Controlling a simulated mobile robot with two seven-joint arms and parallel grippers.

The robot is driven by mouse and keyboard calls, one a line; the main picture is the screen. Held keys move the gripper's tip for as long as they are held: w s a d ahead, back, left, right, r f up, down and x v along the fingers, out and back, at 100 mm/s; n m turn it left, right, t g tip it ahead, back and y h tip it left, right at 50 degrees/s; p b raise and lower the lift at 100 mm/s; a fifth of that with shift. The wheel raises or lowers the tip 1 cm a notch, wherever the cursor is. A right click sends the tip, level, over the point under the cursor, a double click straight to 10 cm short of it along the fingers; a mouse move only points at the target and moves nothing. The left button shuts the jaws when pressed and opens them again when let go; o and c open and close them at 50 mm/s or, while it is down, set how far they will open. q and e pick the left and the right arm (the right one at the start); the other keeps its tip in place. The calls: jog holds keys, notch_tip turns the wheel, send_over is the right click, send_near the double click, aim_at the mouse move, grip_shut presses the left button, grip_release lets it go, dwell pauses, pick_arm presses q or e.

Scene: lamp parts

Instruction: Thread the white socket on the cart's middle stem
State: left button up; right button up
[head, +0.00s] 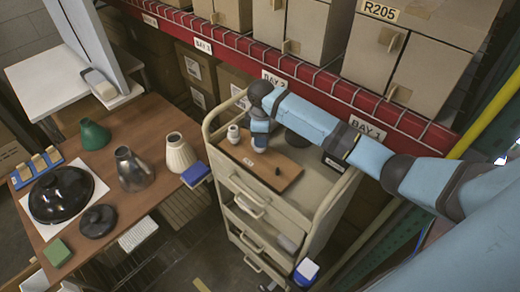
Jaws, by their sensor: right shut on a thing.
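The cart (318,203) stands right of the wooden table, with a brown board (241,172) on its top. A white socket-like piece (234,133) stands upright near the board's far left end. A short dark stem (277,171) stands bare near its front right. My right gripper (260,149) points down over the board between these two and is shut on a small, pale thing that looks like a white socket, mostly hidden by the gripper. The middle stem is hidden beneath it, so I cannot tell whether the held piece touches it. My left gripper is out of view.
A dark disc (297,138) lies behind the board on the cart. Red shelving with cardboard boxes (400,55) rises close behind. The wooden table (131,218) at left holds a black shade (61,194), a cream vase (181,153) and other lamp parts.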

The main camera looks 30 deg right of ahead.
jog(key=shift+f, duration=0.15)
dwell(0.4)
jog(key=o, duration=0.4)
jog(key=c, duration=0.5)
jog(key=shift+s+f, duration=0.15)
jog(key=shift+a, duration=0.1)
jog(key=m, duration=0.3)
jog(key=shift+s+a+f, duration=0.1)
jog(key=shift+f, duration=0.05)
jog(key=m, duration=0.4)
